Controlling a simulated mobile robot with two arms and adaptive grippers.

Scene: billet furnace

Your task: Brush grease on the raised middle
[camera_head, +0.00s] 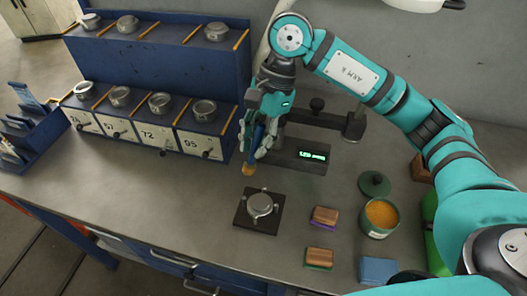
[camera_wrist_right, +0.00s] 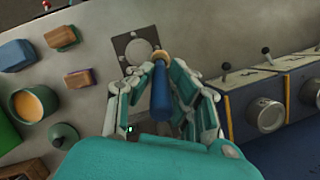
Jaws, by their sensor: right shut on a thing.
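My right gripper (camera_head: 257,143) is shut on a brush with a blue handle (camera_wrist_right: 160,90). The brush points down, and its tan tip (camera_head: 248,169) is above and behind a dark square plate (camera_head: 243,219), apart from it in the head view. A round grey metal piece (camera_head: 260,204) with small prongs around it sits on the plate; its middle looks bare. The plate (camera_wrist_right: 120,45) and round piece (camera_wrist_right: 138,50) also show past the brush in the right wrist view. An open green tin of orange grease (camera_head: 381,214) stands to the right. My left gripper is out of view.
A green lid (camera_head: 374,183) lies behind the tin. Wooden-backed brushes (camera_head: 325,215) and a blue block (camera_head: 378,270) lie in front. A scale with a green display (camera_head: 312,156) stands behind the plate. A blue rack (camera_head: 225,123) with metal cups is at the back left. The left bench top is clear.

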